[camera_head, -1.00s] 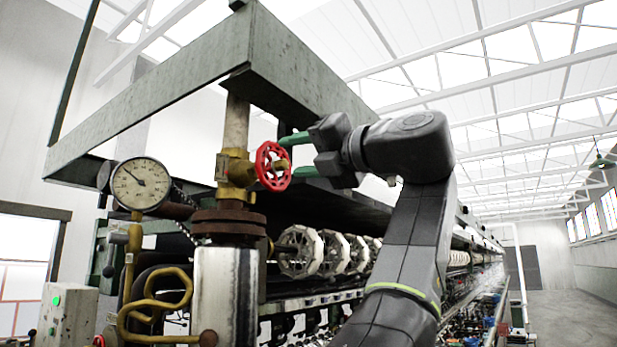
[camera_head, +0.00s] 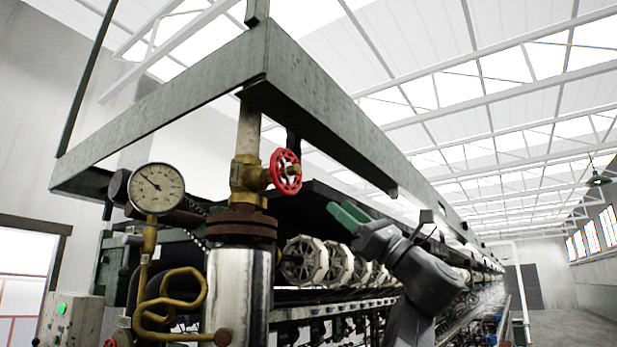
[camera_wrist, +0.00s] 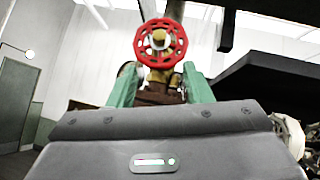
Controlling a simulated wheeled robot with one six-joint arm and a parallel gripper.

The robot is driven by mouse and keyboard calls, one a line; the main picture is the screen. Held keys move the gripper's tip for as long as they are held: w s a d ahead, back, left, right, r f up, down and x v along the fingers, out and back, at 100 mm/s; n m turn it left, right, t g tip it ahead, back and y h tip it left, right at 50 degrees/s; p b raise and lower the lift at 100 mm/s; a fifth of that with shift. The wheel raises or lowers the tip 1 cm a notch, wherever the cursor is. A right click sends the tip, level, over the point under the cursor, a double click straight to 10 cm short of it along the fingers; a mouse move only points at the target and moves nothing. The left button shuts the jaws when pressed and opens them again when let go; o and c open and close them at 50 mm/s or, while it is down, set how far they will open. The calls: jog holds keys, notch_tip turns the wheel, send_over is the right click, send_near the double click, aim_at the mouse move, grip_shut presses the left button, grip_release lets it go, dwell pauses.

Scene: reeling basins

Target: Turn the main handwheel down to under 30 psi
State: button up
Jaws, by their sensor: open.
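The red handwheel (camera_head: 286,172) sits on a brass valve (camera_head: 244,178) on the vertical pipe. It also shows in the wrist view, face on, as a red ring (camera_wrist: 160,43) with a brass hub. The round pressure gauge (camera_head: 158,188) is left of the valve; its needle points to the upper left, and its numbers are too small to read. My gripper (camera_head: 348,216), with green fingers, is to the right of and below the handwheel, apart from it. In the wrist view its two green fingers (camera_wrist: 160,85) stand apart with nothing held between them.
A green steel frame (camera_head: 330,110) runs overhead, above the valve and my arm. Below the valve are a rusty flange (camera_head: 240,226) and a shiny cylinder (camera_head: 238,290). White reels (camera_head: 303,261) line the machine behind. A grey control box (camera_head: 70,318) with a green light stands lower left.

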aim_at(299, 173)
jog(key=p+x, duration=0.6)
jog(key=x, duration=0.7)
jog(key=shift+a+r, duration=0.2)
jog(key=shift+a, duration=0.05)
jog(key=c, duration=0.9)
